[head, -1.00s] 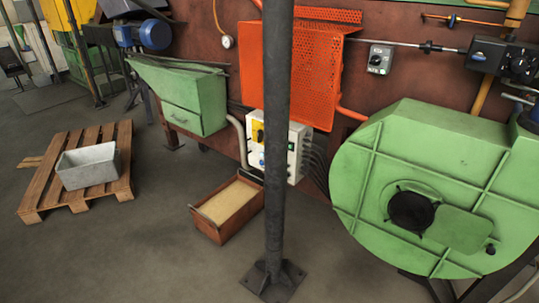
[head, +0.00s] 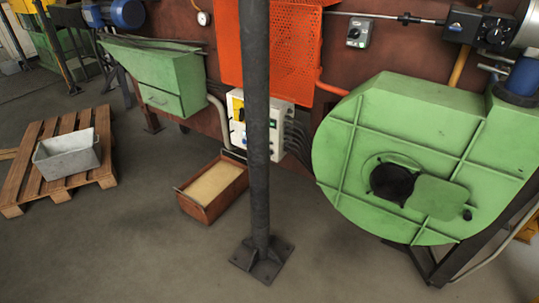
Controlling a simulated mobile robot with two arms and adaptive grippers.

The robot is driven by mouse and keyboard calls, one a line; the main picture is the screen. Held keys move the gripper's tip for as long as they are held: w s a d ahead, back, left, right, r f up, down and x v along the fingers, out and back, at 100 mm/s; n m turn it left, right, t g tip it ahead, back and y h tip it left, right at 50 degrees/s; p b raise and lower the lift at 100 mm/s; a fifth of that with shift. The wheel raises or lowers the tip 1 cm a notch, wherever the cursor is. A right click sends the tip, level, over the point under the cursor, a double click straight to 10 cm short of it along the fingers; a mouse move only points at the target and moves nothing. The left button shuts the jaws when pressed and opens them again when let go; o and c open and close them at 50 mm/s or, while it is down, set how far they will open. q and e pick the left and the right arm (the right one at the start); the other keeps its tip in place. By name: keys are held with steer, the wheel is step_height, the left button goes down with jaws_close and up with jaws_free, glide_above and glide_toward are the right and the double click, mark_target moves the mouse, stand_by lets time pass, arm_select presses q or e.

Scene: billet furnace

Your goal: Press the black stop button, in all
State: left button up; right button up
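A small grey switch box (head: 359,33) is on the brown wall at the upper right, with a dark round control on its face. A light grey control box (head: 277,127) hangs lower on the wall, partly hidden behind the dark post. Its left side shows a yellow panel with a black switch (head: 238,109), and small coloured controls show on its front. The controls are too small for me to tell which is the black stop button. Neither gripper is in view.
The dark post (head: 258,150) on a floor plate stands in front of the control box. A sand-filled box (head: 207,213) lies left of it. A green fan housing (head: 345,150) fills the right. A pallet (head: 14,191) with a grey tub (head: 68,161) is at left. The front floor is clear.

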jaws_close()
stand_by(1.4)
